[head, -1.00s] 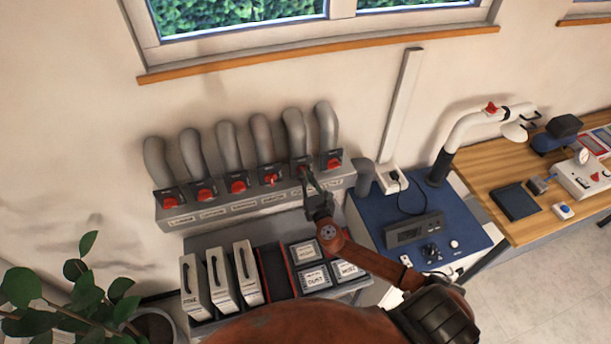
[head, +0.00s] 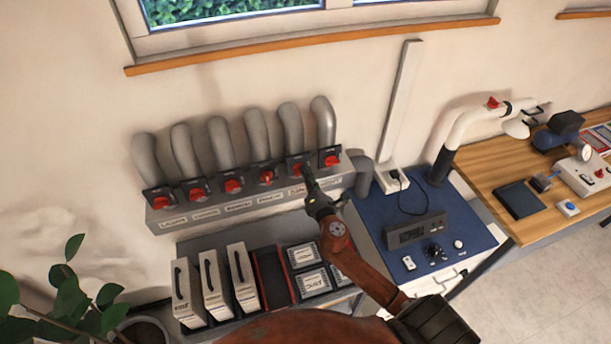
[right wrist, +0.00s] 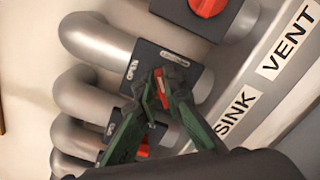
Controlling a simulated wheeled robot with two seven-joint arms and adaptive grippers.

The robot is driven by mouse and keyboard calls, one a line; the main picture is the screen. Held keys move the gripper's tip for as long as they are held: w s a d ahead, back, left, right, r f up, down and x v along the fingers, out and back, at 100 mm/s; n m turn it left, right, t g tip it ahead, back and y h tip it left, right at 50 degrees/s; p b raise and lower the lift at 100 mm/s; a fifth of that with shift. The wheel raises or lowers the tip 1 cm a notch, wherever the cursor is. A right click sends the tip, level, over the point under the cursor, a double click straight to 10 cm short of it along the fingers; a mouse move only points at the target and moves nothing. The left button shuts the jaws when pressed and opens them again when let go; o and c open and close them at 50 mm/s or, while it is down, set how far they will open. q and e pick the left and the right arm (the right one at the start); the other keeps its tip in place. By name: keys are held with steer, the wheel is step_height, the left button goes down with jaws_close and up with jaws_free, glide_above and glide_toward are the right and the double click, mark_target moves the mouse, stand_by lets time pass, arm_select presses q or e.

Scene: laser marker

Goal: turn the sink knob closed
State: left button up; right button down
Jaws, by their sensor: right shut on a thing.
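The sink knob (right wrist: 161,98) is a red handle on a dark square plate, in the right wrist view. The plate (right wrist: 186,68) has small "open" and "closed" labels, and the word SINK stands on the grey ledge beside it. In the head view the sink knob (head: 299,169) is second from the right in the row. My right gripper (right wrist: 160,78) is shut on this knob, its green-sided fingers around the red handle. The fingers hide part of the handle, so its exact angle is unclear. My right gripper also shows in the head view (head: 308,180). My left gripper is not in view.
The vent knob (head: 331,160) sits close on the right, and another red knob (head: 265,178) on the left. Grey pipes (head: 291,128) rise behind. Below are white binders (head: 213,285); a blue-topped cabinet (head: 462,237) stands to the right.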

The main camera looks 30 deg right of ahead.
steer(key=shift+d+f+m+b, duration=0.1)
steer(key=shift+f+m+b, duration=0.2)
steer(key=shift+m, duration=0.95)
steer(key=shift+d+f+m+b, duration=0.15)
steer(key=shift+m+b, duration=0.2)
steer(key=shift+m, duration=0.95)
steer(key=shift+f+m+b, duration=0.2)
steer(key=shift+m+b, duration=0.15)
steer(key=shift+m, duration=0.9)
steer(key=c, duration=2)
jaws_free()
steer(key=shift+c, duration=0.2)
steer(key=shift+s, duration=0.15)
steer(key=v, duration=1.2)
